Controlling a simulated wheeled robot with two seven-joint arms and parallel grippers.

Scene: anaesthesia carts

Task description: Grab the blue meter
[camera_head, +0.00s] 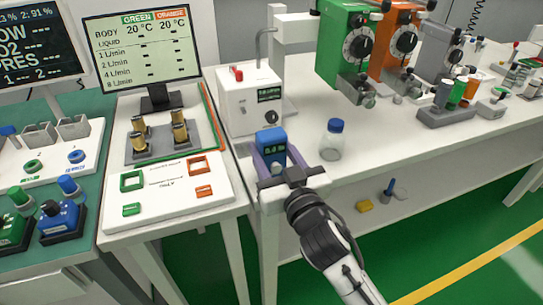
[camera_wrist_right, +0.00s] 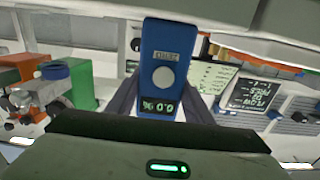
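The blue meter (camera_head: 271,143) is upright near the front edge of the white table, with a small lit display on its face. My right gripper (camera_head: 275,160) reaches it from the front, one finger along each side. In the right wrist view the blue meter (camera_wrist_right: 165,65) stands between the two dark fingers (camera_wrist_right: 163,100), which appear to press on both its sides. Its display reads about 0.0 %. Its base is hidden by the gripper, so I cannot tell whether it touches the table. My left gripper is not in view.
A white box device (camera_head: 250,100) stands just behind the meter. A clear jar with a blue cap (camera_head: 332,140) stands close on the right. Green (camera_head: 345,45) and orange (camera_head: 397,45) vaporizers hang behind. A white panel (camera_head: 170,190) lies on the left. The table's front right is clear.

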